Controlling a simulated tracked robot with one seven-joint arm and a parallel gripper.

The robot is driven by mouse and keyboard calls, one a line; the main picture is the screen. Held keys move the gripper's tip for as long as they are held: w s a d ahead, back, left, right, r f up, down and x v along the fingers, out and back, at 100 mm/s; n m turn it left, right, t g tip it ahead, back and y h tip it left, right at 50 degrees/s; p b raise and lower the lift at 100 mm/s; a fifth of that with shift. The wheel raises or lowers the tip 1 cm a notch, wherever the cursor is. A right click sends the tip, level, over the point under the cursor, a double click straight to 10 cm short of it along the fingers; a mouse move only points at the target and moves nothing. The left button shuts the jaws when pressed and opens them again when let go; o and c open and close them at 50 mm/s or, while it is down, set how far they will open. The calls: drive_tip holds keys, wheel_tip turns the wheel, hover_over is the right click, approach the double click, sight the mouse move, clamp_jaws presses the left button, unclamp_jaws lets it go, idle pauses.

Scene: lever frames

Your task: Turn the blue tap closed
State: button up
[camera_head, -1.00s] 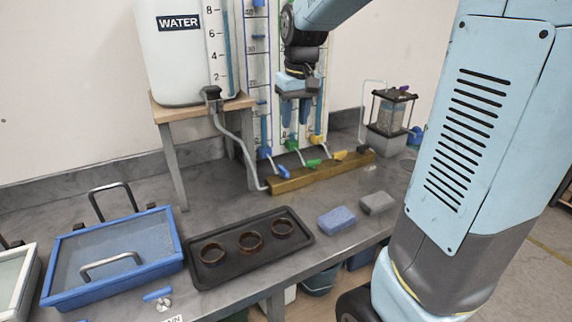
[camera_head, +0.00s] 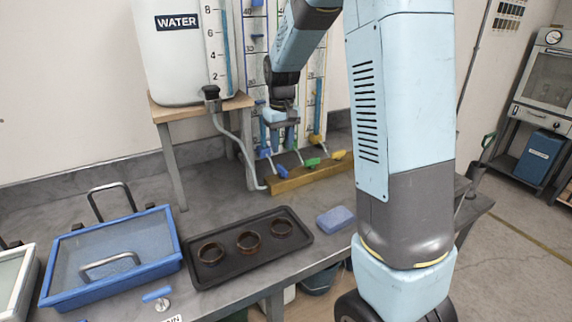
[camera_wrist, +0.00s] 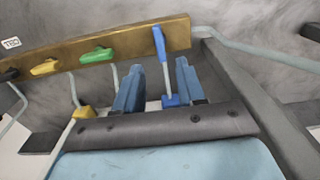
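The blue tap (camera_head: 282,171) is at the left end of the brass-coloured bar (camera_head: 305,177) on the bench. In the wrist view its lever (camera_wrist: 160,45) lies across the bar, roughly in line with its pipe. The green tap (camera_wrist: 97,56) and yellow tap (camera_wrist: 46,67) have levers lying along the bar. My gripper (camera_head: 281,140) hangs above and behind the blue tap. In the wrist view its two blue fingers (camera_wrist: 158,82) are apart and empty, with the blue lever showing beyond the gap between them. I see no contact with the lever.
Tall scale tubes (camera_head: 318,90) stand behind the bar. A black tray (camera_head: 228,268) with three rings and a blue sponge (camera_head: 335,219) lie in front.

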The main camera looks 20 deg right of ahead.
sight(282, 167)
wheel_tip(282, 167, down, 8)
drive_tip(key=shift+r, duration=0.1)
idle(0.4)
